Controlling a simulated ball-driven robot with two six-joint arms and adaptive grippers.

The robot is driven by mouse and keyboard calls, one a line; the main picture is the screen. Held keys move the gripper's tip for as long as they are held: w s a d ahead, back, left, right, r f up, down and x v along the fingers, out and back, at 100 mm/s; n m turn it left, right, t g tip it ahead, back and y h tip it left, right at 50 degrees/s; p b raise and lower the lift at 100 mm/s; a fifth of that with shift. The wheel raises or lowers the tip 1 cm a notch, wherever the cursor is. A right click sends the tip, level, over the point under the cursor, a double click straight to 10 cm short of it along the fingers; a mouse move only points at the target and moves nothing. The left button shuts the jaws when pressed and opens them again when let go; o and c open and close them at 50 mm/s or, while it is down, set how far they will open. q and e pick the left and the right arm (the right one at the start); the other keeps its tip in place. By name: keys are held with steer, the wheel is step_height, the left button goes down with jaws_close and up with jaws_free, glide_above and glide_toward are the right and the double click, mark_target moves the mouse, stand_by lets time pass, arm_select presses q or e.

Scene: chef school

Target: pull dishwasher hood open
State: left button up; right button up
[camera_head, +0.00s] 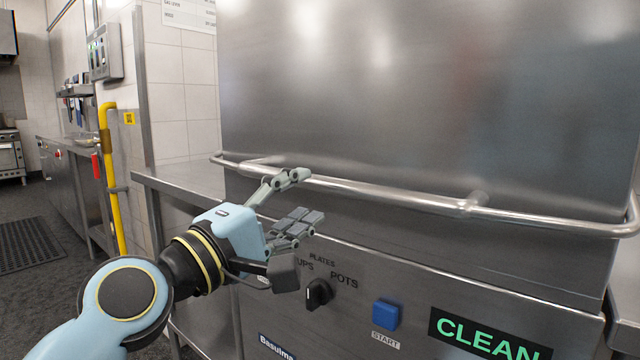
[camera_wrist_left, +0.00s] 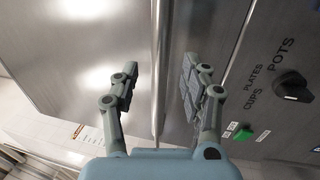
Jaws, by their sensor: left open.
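The dishwasher hood (camera_head: 420,90) is a large brushed-steel box filling the upper right of the head view. It sits low, just above the control panel. A steel bar handle (camera_head: 400,196) runs along its lower front edge. My left gripper (camera_head: 300,198) is open at the left part of the bar, one finger above it and one below. In the left wrist view the bar (camera_wrist_left: 158,70) runs between the two spread fingers (camera_wrist_left: 160,88). I cannot tell whether either finger touches it. My right gripper is not in view.
The control panel below has a black knob (camera_head: 318,293), a blue start button (camera_head: 386,314) and a lit CLEAN sign (camera_head: 488,336). A steel counter (camera_head: 190,180) adjoins at the left. A yellow pipe (camera_head: 112,190) stands by the tiled wall. Open floor lies far left.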

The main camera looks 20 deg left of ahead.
mark_target(319, 190)
arm_select(q)
steer(key=x, duration=0.6)
steer(key=shift+f, duration=0.1)
jaws_close()
steer(key=shift+f, duration=0.1)
stand_by(0.4)
